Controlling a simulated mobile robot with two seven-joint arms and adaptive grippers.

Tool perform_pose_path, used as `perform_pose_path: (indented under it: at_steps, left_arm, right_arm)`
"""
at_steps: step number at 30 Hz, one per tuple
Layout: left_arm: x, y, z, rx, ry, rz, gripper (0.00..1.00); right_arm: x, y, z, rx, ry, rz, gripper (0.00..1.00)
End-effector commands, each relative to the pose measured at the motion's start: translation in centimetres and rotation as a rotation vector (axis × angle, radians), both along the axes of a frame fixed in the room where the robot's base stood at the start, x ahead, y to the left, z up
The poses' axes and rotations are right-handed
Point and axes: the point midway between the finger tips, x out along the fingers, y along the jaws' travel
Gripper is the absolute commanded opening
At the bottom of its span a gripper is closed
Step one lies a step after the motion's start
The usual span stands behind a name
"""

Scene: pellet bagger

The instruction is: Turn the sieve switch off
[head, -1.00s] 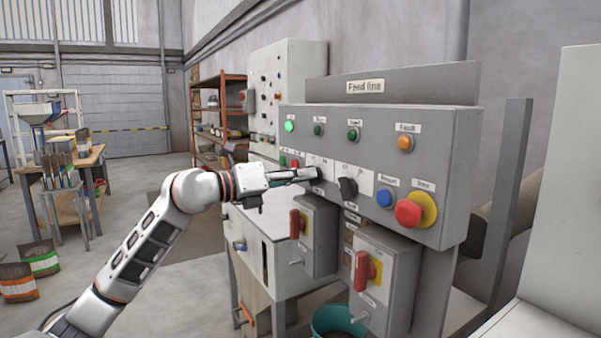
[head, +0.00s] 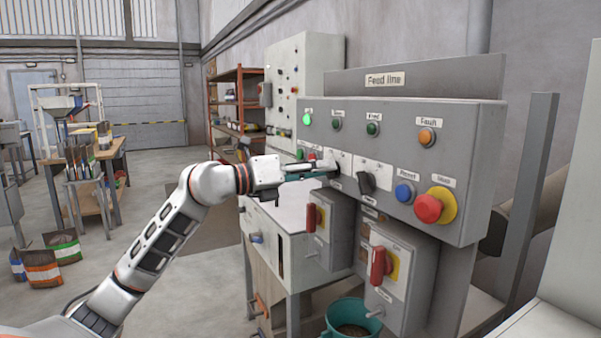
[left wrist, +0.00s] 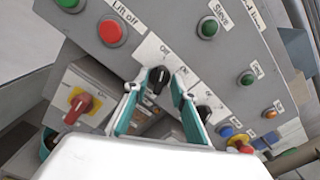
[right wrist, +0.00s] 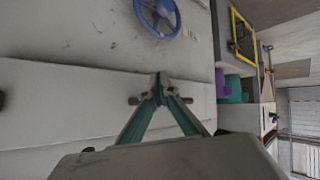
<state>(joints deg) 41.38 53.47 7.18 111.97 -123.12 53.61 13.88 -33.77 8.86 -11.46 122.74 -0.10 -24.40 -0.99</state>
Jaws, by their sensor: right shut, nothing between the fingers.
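The grey Feed line panel (head: 462,165) carries lamps, buttons and two black rotary switches. My left gripper (head: 334,168) is at the left switch, which its fingers mostly hide in the head view. In the left wrist view, the open left fingers (left wrist: 154,92) stand on either side of this black knob (left wrist: 158,78); I cannot tell whether they touch it. A dark green lamp (left wrist: 208,28) labelled Sieve is above. The other black switch (head: 367,182) is to the right, clear of the fingers. My right gripper (right wrist: 158,90) is shut and empty, away from the panel.
A red Lift off button (left wrist: 112,32) is close to the left fingers. A blue button (head: 404,193) and a red stop button (head: 428,208) are further right. Red-handled boxes (head: 380,266) hang below. The right wrist view shows a blue handwheel (right wrist: 158,16).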

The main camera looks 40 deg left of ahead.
Motion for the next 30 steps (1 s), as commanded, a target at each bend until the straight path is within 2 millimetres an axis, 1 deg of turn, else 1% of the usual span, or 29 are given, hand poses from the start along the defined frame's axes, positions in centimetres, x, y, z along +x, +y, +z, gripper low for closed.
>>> perform_pose_path:
  at_steps: [5,15,21,24,30]
  left_arm:
    - [-1.9,0.8,-0.2,0.002,0.003,0.001,0.26]
    - [-6.6,2.7,-0.2,0.0,0.004,0.0,0.26]
    - [-9.0,3.7,-0.1,0.0,0.002,0.0,0.26]
    - [-9.9,4.0,-0.1,0.0,0.001,-0.001,0.26]
    - [-10.6,4.3,0.0,0.0,0.001,-0.001,0.26]
  right_arm:
    - [0.0,0.0,0.0,0.001,0.001,-0.002,0.0]
    - [0.0,0.0,-0.1,0.001,0.001,-0.003,0.0]
    - [0.0,0.0,-0.1,0.001,0.001,-0.003,0.0]
    - [0.0,0.0,-0.1,0.001,0.001,-0.003,0.0]
    - [0.0,0.0,-0.1,0.001,0.001,-0.003,0.0]
